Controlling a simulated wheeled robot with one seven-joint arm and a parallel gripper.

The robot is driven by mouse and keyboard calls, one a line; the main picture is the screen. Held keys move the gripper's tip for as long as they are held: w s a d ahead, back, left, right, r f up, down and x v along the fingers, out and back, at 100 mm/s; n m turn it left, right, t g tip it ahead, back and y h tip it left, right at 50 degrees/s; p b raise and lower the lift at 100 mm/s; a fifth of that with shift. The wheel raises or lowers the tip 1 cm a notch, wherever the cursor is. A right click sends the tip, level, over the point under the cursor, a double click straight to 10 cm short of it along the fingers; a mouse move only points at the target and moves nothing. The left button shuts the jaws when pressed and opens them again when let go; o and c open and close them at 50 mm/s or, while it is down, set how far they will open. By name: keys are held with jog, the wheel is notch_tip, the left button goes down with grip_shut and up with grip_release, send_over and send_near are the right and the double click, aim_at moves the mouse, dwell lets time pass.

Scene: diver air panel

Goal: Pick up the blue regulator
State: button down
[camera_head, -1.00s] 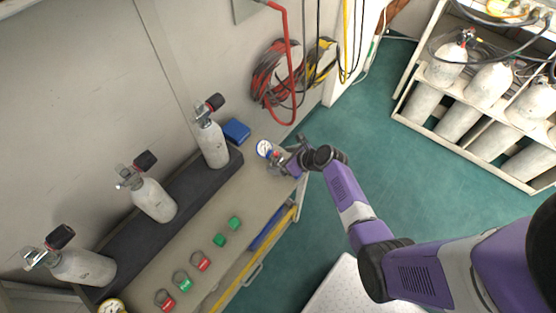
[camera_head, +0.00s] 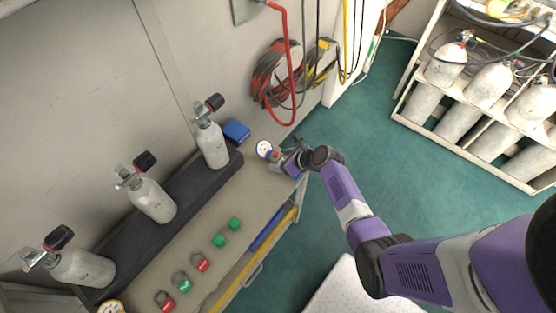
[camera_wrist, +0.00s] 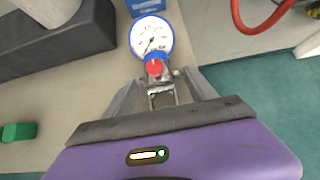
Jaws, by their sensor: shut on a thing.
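The blue regulator (camera_wrist: 152,37) has a round white dial with a blue rim and a red knob below it. In the wrist view it lies between my gripper's fingers (camera_wrist: 160,95), which are shut on its metal body. In the head view the regulator's dial (camera_head: 264,149) shows at the far right end of the bench, just left of my gripper (camera_head: 280,158). The gripper hides most of its body. I cannot tell whether it touches the bench top.
A blue box (camera_head: 236,131) sits behind the regulator, near the wall. Grey cylinders, one of them (camera_head: 211,145) nearest, stand on a dark rack. Red and green tags (camera_head: 202,261) lie along the bench (camera_head: 160,270). A red hose (camera_head: 284,60) hangs on the wall.

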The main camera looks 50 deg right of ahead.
aim_at(280, 161)
jog(key=shift+r, duration=0.15)
notch_tip(280, 161, up, 20)
jog(key=p, duration=0.2)
dwell(0.3)
